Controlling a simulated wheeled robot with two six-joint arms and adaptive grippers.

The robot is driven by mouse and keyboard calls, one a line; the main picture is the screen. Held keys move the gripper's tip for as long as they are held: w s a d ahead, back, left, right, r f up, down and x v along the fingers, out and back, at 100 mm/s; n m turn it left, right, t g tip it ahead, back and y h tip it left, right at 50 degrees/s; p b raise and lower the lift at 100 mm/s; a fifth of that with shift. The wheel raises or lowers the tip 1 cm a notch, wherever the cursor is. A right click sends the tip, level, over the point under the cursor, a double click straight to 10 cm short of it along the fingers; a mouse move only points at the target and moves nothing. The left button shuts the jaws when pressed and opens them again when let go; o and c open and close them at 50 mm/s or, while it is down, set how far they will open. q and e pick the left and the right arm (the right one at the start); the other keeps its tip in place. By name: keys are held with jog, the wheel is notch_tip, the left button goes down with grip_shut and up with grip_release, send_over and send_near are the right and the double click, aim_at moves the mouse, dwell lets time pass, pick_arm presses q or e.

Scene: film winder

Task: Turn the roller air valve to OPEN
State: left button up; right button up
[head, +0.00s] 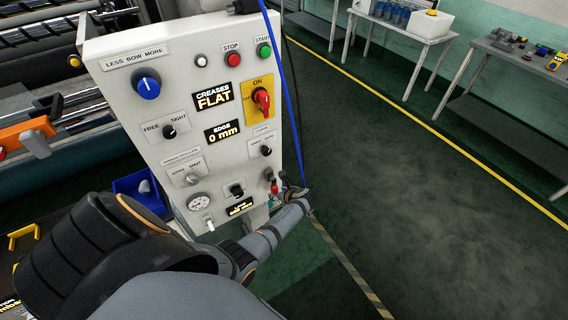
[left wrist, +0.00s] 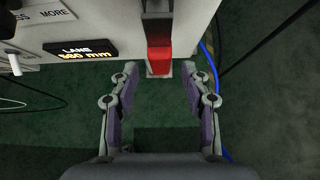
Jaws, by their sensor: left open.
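A red handle (left wrist: 158,60) hangs below a dark fitting at the panel's edge in the left wrist view. I take it to be the roller air valve; no readable label confirms this. In the head view a small red part (head: 273,187) shows at the panel's lower right, close to my left gripper (head: 290,192). In the left wrist view my left gripper (left wrist: 159,76) is open and empty. Its fingertips are on either side of the handle's lower end, with gaps. The handle's exact setting cannot be told. My right gripper is not in view.
The white control panel (head: 112,95) carries several knobs, buttons and displays, with a red switch (head: 262,99) on yellow. A blue hose (head: 285,90) runs down its right edge. Rollers stand at left. Green floor is free at right, with benches (head: 408,34) behind.

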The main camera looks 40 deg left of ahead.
pick_arm(q)
jog(key=v, duration=0.7)
jog(key=shift+a+f, duration=0.1)
jog(key=shift+a, duration=0.05)
dwell(0.3)
jog(key=s+d+f+n+g+h+b, duration=0.1)
jog(key=s+d+f+n+h, duration=0.2)
jog(key=s+f, duration=0.65)
jog(key=s+d+f+n+h+b, duration=0.15)
jog(key=s+f+n, duration=0.5)
jog(key=f, duration=0.65)
jog(key=s+f+n+h, duration=0.1)
jog(key=s+f+n, duration=0.2)
jog(key=s, duration=0.4)
jog(key=s+f+n+h, duration=0.1)
jog(key=s+f+n, duration=0.2)
jog(key=s+n, duration=0.2)
jog(key=s+f+n+g+h, duration=0.1)
jog(key=s+f+n, duration=0.3)
jog(key=s, duration=0.7)
jog(key=shift+s+a+n, duration=0.15)
jog(key=shift+a+n, duration=0.1)
jog(key=shift+n, duration=0.2)
